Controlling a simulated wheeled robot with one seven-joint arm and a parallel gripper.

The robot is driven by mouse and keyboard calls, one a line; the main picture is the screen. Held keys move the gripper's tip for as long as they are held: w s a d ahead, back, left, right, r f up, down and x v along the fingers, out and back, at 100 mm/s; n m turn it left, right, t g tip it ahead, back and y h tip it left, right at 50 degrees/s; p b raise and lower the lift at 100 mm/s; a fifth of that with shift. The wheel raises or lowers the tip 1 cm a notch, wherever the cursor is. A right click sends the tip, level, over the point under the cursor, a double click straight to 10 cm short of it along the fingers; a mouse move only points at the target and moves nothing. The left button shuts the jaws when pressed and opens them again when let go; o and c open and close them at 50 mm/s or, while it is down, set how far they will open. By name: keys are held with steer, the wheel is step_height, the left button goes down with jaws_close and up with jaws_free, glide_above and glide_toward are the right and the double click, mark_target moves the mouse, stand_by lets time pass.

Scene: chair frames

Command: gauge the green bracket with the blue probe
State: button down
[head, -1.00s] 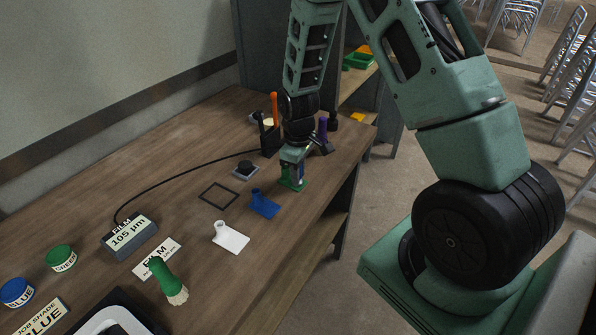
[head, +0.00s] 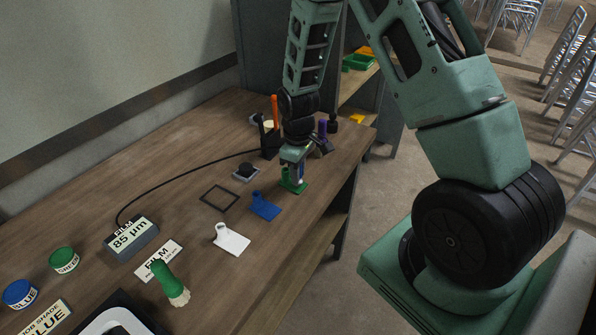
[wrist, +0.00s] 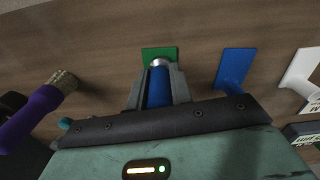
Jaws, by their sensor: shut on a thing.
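The green bracket (head: 296,187) lies on the bench under my gripper, with its flat plate showing; it also shows in the wrist view (wrist: 158,53). My gripper (wrist: 158,82) is shut on the blue probe (wrist: 159,88). The probe's metal tip (wrist: 159,62) points down at the green plate and appears to be at or very near it; I cannot tell whether they touch. In the head view my gripper (head: 293,172) hides most of the probe. The film gauge box (head: 131,238) reads "85 µm".
A blue bracket (head: 265,206) and a white bracket (head: 230,240) lie nearer on the bench. A purple-handled brush (wrist: 40,108) is at the left in the wrist view. A black square outline (head: 220,198), green-handled brush (head: 167,282) and paint jars (head: 64,259) are also on the bench.

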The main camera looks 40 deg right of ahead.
steer(key=shift+r+p, duration=2)
steer(key=shift+r, duration=0.9)
